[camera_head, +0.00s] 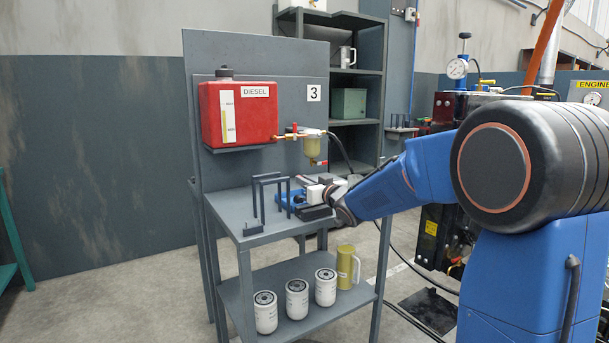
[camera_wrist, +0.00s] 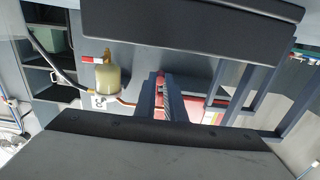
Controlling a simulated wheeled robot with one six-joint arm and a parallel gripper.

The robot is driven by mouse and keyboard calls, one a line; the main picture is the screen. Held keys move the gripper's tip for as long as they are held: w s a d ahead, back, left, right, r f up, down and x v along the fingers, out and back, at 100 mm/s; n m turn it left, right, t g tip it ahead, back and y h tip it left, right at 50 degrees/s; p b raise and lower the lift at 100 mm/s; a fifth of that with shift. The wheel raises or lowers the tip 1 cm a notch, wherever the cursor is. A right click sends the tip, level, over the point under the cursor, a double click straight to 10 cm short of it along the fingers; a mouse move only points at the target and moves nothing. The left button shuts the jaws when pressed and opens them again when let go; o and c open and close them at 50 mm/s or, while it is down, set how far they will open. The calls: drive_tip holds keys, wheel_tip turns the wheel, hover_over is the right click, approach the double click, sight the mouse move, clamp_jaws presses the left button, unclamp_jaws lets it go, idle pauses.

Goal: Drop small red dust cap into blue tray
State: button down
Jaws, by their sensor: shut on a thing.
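My gripper (camera_head: 314,202) is low over the right part of the grey bench top in the head view, by the blue tray (camera_head: 283,200). The tray is partly hidden behind the gripper and a dark frame. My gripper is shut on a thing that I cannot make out. I cannot clearly make out the small red dust cap in either view. The blue tray does not show in the wrist view.
A dark upright frame (camera_head: 268,196) stands on the bench (camera_head: 228,210) left of my gripper. Behind are a red diesel tank (camera_head: 238,125) and a fuel filter (camera_head: 312,147), which also shows in the wrist view (camera_wrist: 107,78). White filters (camera_head: 297,299) and a yellow jug (camera_head: 346,267) stand on the lower shelf.

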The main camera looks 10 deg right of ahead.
drive_tip(key=shift+f, duration=0.4)
drive_tip(key=c, duration=1.8)
unclamp_jaws()
drive_tip(key=shift+o, duration=0.2)
drive_tip(key=shift+s+d, duration=0.1)
drive_tip(key=shift+s, duration=0.05)
drive_tip(key=v, duration=1.7)
